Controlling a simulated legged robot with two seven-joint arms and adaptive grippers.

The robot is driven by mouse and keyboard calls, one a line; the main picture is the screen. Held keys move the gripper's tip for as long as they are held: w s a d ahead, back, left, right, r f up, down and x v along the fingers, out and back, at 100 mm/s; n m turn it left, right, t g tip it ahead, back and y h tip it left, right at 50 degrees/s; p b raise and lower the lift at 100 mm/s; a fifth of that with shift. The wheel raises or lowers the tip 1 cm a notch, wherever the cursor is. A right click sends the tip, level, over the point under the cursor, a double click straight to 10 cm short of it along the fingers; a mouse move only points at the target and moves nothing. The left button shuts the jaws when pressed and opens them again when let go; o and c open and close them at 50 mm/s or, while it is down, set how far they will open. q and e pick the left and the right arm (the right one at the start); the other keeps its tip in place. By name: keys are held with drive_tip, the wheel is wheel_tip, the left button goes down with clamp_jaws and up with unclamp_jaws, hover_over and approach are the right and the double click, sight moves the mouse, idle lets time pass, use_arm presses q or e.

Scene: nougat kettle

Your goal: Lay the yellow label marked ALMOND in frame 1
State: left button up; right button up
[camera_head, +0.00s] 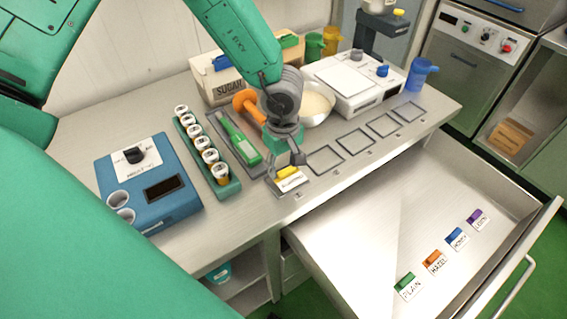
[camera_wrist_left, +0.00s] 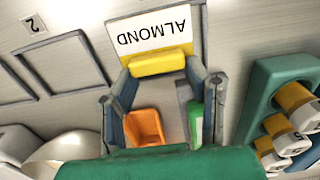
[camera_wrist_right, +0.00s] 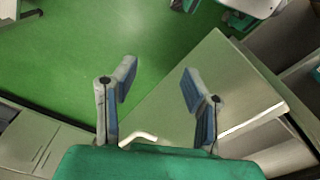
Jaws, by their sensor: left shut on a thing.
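The yellow label marked ALMOND (camera_head: 288,181) is at the front edge of the counter, over frame 1, which it mostly covers. The left wrist view shows its white printed card (camera_wrist_left: 150,33) and yellow grip block (camera_wrist_left: 158,63). My left gripper (camera_head: 284,165) is shut on the yellow block, with one finger at each side. I cannot tell whether the card touches the counter. The number 1 mark (camera_head: 298,195) shows just in front of the label. My right gripper (camera_wrist_right: 158,85) is open and empty, with green floor and the drawer behind it.
Empty frames (camera_head: 325,158) continue to the right along the counter. A tray of capped jars (camera_head: 222,186), a green tool (camera_head: 238,140) and a blue device (camera_head: 150,185) stand left. The open drawer (camera_head: 375,215) holds PLAIN (camera_head: 406,286), HAZEL (camera_head: 434,262), HONEY (camera_head: 456,238) and LEMON (camera_head: 477,219) labels.

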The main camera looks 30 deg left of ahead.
use_arm(q)
drive_tip(key=shift+a+f+p, duration=0.15)
drive_tip(key=shift+a+p, duration=0.25)
drive_tip(key=shift+a, duration=0.55)
drive_tip(key=shift+d, duration=0.25)
use_arm(e)
drive_tip(key=shift+a+r, duration=0.1)
drive_tip(key=shift+r, duration=0.5)
use_arm(q)
drive_tip(key=shift+a, duration=0.25)
use_arm(e)
drive_tip(key=shift+a+r, duration=0.1)
drive_tip(key=shift+a, duration=0.2)
use_arm(q)
drive_tip(key=shift+d+f+p, duration=0.25)
drive_tip(key=shift+d+p, duration=0.05)
drive_tip(key=shift+p, duration=0.1)
use_arm(e)
drive_tip(key=shift+r, duration=0.2)
use_arm(q)
drive_tip(key=shift+d+f+p, duration=0.1)
drive_tip(key=shift+p, duration=0.3)
use_arm(e)
drive_tip(key=shift+r, duration=0.4)
use_arm(q)
drive_tip(key=o, duration=0.9)
drive_tip(key=shift+o, duration=0.2)
